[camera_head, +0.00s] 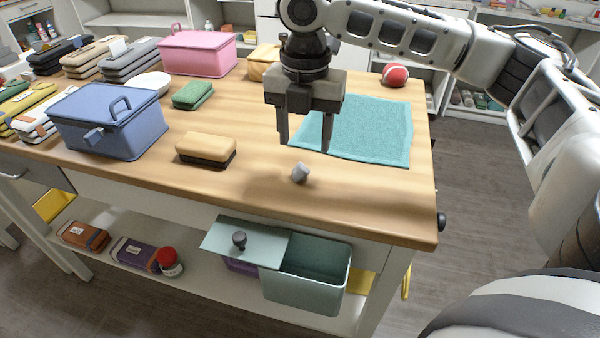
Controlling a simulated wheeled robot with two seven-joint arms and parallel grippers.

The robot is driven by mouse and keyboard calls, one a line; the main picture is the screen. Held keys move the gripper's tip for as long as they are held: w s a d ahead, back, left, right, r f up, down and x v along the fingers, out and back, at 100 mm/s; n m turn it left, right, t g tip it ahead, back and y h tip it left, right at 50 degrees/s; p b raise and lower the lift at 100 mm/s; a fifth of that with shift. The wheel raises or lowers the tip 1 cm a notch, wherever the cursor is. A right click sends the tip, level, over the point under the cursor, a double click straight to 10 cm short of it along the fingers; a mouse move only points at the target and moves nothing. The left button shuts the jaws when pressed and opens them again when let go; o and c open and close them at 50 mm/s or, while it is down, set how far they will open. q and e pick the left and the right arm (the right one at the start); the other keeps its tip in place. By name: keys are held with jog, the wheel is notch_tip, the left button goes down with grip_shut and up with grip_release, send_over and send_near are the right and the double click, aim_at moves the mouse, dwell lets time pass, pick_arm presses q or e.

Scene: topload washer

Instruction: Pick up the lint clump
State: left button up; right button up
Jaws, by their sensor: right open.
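My right gripper (304,148) points down above the table, just behind and above the lump. Its two fingers are apart with nothing between them. The fingers do not appear to touch the lump. My left gripper is not in this view.
A teal cloth (370,130) lies right of the gripper. A wooden-backed brush (206,150) and a blue lidded box (108,122) stand to the left. A red ball (395,76) sits at the back right.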

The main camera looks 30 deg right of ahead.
aim_at(301, 165)
jog(key=shift+a+f, duration=0.15)
jog(key=shift+f, duration=1.2)
jog(key=shift+a+f, duration=0.15)
jog(key=shift+f, duration=1.2)
jog(key=c, duration=1)
